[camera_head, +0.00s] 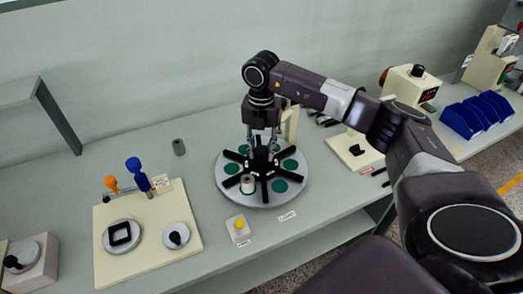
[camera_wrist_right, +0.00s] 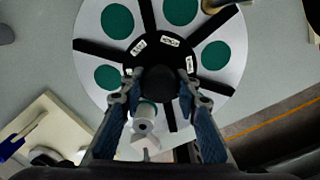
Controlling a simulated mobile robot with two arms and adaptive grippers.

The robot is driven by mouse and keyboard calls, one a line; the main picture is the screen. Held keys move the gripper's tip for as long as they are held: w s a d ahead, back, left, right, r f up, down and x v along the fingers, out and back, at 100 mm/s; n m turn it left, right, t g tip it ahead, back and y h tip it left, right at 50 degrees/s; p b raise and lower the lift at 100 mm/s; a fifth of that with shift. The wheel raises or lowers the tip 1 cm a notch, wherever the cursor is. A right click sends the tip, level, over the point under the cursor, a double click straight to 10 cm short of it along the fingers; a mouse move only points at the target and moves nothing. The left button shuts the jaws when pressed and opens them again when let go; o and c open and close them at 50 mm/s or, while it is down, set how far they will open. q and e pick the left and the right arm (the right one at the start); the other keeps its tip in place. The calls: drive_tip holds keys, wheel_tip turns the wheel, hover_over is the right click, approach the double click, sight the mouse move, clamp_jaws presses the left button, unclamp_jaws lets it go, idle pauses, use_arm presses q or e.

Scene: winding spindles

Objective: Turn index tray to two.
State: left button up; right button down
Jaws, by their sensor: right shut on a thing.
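The index tray (camera_head: 252,202) is a round pale disc with green round pads and black radial arms, lying on the bench. It also fills the upper part of the right wrist view (camera_wrist_right: 238,55). White labels sit on its black hub; I cannot read them surely. A white spool (camera_head: 247,184) stands on the tray at the near left, and shows between my fingers in the wrist view (camera_wrist_right: 145,118). My right gripper (camera_head: 261,146) points down over the tray's centre. Its fingers are shut on the black centre knob (camera_wrist_right: 160,83). My left gripper is out of view.
A small block with a yellow button (camera_head: 239,227) stands just in front of the tray. A cream board (camera_head: 180,253) with fixtures is at the left, near a grey cylinder (camera_head: 178,147). A cream machine (camera_head: 407,83) and blue bins (camera_head: 475,113) stand at the right.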

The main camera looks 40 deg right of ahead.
drive_tip(key=shift+r+m, duration=0.1)
drive_tip(key=shift+m, duration=0.9)
drive_tip(key=c, duration=1.4)
unclamp_jaws()
drive_tip(key=shift+c, duration=0.2)
wheel_tip(320, 180, up, 12)
